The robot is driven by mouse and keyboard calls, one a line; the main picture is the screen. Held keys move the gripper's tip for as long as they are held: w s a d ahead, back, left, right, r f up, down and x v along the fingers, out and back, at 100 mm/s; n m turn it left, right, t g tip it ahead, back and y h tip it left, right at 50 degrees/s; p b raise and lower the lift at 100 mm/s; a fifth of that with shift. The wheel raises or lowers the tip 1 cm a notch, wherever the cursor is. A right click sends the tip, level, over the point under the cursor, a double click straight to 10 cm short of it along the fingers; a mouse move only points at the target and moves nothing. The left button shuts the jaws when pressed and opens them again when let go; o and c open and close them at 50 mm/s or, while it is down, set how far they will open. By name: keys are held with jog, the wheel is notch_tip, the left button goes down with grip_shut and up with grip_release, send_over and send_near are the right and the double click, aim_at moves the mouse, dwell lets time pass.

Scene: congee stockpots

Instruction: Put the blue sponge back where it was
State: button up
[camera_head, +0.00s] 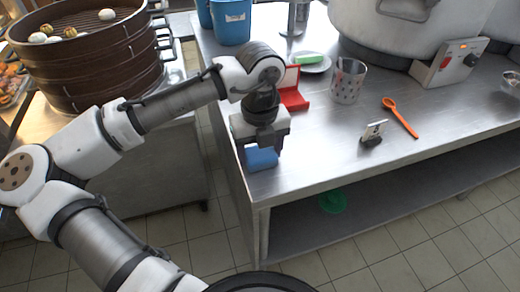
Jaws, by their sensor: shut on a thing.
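The blue sponge (261,159) is under my gripper (261,152), near the left front corner of the steel table (320,165). My gripper points down and is shut on the sponge. The fingers are mostly hidden behind the gripper body and the sponge. I cannot tell whether the sponge touches the tabletop or hangs just above it.
A red open case (293,98), a spotted glass (348,80), a white plate with a green item (308,59), a small card stand (373,133) and an orange spoon (401,118) are on the table. A large pot (385,28) stands behind. The front middle is clear.

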aim_at(260, 152)
jog(key=shift+f, duration=0.15)
jog(key=o, duration=1)
jog(key=shift+c, duration=0.2)
notch_tip(260, 152, up, 12)
jog(key=shift+r+p, duration=0.2)
jog(key=shift+p, duration=0.2)
